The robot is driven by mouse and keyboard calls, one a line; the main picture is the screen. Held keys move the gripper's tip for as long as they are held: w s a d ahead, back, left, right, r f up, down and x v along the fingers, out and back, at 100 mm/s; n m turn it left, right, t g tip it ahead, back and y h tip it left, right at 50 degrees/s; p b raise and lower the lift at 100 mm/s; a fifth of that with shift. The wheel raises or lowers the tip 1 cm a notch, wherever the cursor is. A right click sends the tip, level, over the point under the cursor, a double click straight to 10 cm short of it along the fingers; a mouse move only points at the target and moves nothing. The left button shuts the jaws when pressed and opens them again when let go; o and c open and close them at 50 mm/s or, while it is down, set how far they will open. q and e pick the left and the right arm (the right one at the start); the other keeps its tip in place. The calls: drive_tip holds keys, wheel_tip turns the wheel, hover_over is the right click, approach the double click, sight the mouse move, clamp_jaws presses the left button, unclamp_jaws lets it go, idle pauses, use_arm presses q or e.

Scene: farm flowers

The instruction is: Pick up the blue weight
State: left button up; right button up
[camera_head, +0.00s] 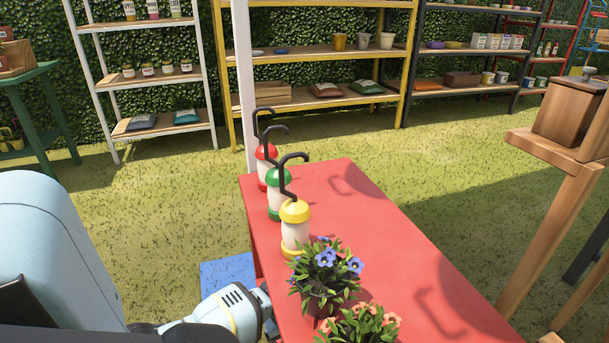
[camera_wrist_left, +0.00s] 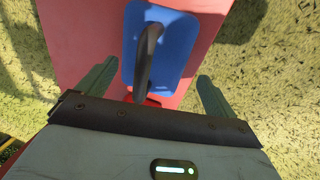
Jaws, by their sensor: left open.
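The blue weight (camera_wrist_left: 182,48) is a flat blue block with rounded corners and a dark curved handle (camera_wrist_left: 148,55). In the left wrist view it is at the top middle, against a red surface (camera_wrist_left: 85,35). My left gripper (camera_wrist_left: 158,72) is open, with one green finger on each side of the handle in the picture. I cannot tell how far the fingers are from it; nothing is held. In the head view my left arm reaches down at the left, and its fingertips cannot be made out. My right gripper is not in view.
A red table (camera_head: 390,240) bears red, green and yellow hanging-hook bottles and potted flowers (camera_head: 328,270). A blue flat patch (camera_head: 226,274) shows beside its left edge. A wooden stand (camera_head: 550,210) is at the right. Shelves (camera_head: 320,50) line the hedge; grass lies between.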

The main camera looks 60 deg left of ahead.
use_arm(q)
drive_tip(key=shift+w+f+b, duration=0.2)
drive_tip(key=shift+f+b, duration=0.3)
drive_tip(key=shift+f, duration=0.65)
drive_tip(key=shift+r, duration=0.1)
clamp_jaws()
drive_tip(key=shift+w+r, duration=0.15)
